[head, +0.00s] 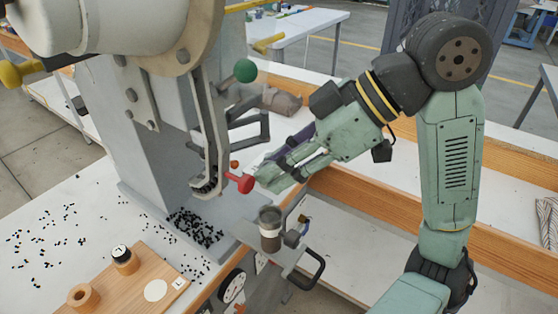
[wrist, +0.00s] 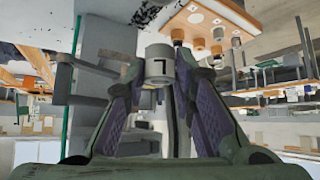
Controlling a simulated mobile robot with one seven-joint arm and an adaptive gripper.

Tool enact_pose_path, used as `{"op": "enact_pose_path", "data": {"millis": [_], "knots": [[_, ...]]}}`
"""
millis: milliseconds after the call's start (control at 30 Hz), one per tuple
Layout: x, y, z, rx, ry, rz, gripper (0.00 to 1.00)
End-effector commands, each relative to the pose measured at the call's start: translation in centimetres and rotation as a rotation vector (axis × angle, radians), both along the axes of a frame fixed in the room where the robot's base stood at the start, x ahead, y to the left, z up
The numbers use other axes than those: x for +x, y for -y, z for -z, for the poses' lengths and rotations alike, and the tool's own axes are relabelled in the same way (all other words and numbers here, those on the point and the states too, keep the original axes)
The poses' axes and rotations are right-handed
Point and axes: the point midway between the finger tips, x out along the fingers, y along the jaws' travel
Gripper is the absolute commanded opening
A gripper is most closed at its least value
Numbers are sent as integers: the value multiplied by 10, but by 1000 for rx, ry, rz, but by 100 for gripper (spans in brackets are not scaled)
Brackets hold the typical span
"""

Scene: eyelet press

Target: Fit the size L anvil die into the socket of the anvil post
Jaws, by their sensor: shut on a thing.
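My gripper (head: 262,180) is shut on a small grey cylindrical die (wrist: 158,69), held between purple-padded fingers in the wrist view. A dark mark on the die's side looks like an upside-down L. In the head view my gripper is beside the red knob (head: 245,183), at the right of the press head, and the die is hard to make out there. I cannot tell for sure which part is the anvil post, and its socket is not clearly visible. The die appears to be off the table.
A dark cup-like cylinder (head: 270,229) stands below my gripper. Black eyelets (head: 195,227) lie scattered. The press column (head: 140,140) stands left.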

Motion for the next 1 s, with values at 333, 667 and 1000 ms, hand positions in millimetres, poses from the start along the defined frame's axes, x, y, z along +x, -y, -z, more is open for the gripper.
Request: {"op": "enact_pose_path", "data": {"millis": [333,667,1000], "knots": [[0,0,32,0,-1,-1,0],[0,0,56,0,0,0,0],[0,0,56,-1,0,0,0]]}}
